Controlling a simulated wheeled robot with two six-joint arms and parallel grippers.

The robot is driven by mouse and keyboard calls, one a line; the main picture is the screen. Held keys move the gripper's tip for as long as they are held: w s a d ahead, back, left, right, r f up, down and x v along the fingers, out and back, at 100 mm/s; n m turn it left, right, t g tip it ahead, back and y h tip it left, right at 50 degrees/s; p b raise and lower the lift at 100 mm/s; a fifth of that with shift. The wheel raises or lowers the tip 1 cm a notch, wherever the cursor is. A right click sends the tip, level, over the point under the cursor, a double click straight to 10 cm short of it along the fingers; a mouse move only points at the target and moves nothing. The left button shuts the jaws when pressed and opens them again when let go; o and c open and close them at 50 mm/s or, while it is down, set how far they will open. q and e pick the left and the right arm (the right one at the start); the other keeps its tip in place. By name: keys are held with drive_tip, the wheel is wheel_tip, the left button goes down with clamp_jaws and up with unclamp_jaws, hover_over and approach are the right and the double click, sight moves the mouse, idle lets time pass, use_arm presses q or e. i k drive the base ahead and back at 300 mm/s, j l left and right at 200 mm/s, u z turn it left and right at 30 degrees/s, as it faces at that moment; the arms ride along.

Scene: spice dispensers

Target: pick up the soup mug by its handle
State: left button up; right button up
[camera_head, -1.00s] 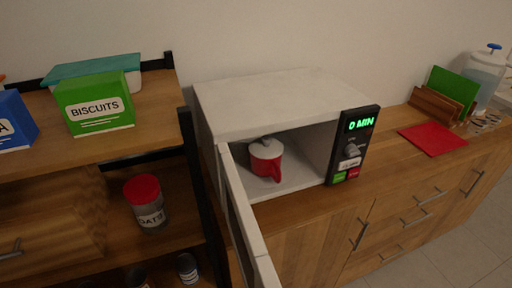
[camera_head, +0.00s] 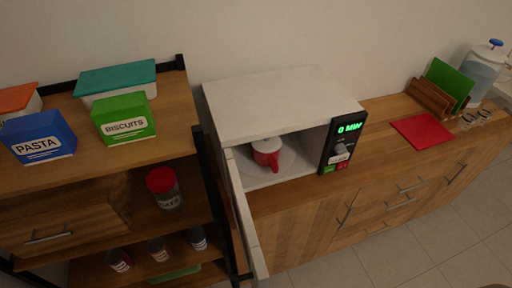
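The soup mug (camera_head: 266,154) is red with a white lid. It stands upright inside the open microwave, and its red handle points toward the front. The microwave (camera_head: 276,104) is white, its door (camera_head: 246,214) swung open to the left and its panel reading 0 MIN. Neither of my grippers shows in the head view.
A shelf unit at left holds a blue pasta box (camera_head: 38,138), a green biscuits box (camera_head: 124,119), a teal-lidded container (camera_head: 116,80) and a red-lidded jar (camera_head: 163,187). On the counter to the right lie a red mat (camera_head: 423,131) and a wooden rack (camera_head: 432,98).

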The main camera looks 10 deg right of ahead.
sight(270, 159)
drive_tip(key=k+l+u, duration=0.15)
drive_tip(key=l+u, duration=0.25)
drive_tip(key=k+l+u, duration=0.15)
drive_tip(key=u, duration=0.25)
